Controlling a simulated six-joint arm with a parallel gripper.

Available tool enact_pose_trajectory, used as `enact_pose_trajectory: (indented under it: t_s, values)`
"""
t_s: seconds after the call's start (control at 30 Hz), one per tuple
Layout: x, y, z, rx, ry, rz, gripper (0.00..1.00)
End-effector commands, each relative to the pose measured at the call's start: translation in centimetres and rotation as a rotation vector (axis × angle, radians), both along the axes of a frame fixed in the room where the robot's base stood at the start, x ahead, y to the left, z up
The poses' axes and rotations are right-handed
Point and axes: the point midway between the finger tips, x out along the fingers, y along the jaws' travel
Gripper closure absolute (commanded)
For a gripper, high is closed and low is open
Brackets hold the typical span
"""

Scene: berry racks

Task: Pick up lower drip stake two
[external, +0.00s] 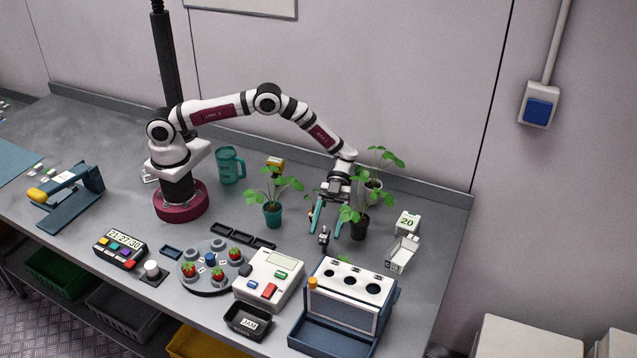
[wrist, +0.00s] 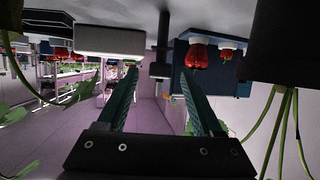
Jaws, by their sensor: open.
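My gripper (external: 324,226) points down, its two teal fingers apart, beside the plant in the black pot (external: 359,229). The fingers also show apart in the wrist view (wrist: 160,72), with nothing held between them. A small dark upright piece (external: 323,238) stands close to the fingertips in the external view. It is too small to tell whether it is drip stake two or its holder. No drip stake can be made out clearly in the wrist view.
The black pot's leaves overlap my gripper. A potted plant in a teal pot (external: 272,215) stands to the left. A blue-framed rack with round holes (external: 345,282), a white scale-like box (external: 268,279) and a round berry tray (external: 211,285) stand in front. A small numbered box (external: 407,223) is right.

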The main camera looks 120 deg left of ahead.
Motion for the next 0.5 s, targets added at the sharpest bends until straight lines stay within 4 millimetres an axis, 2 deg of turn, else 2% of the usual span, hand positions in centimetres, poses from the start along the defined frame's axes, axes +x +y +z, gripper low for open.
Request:
enact_pose_trajectory:
  t_s: [0.23, 0.33, 0.5]
  values:
    - [0.6, -4.1, -2.1, 0.000, 0.003, -0.002, 0.32]
    - [0.7, -4.7, -2.3, 0.001, 0.002, -0.001, 0.32]
    - [0.7, -4.7, -2.3, 0.001, 0.001, -0.001, 0.32]
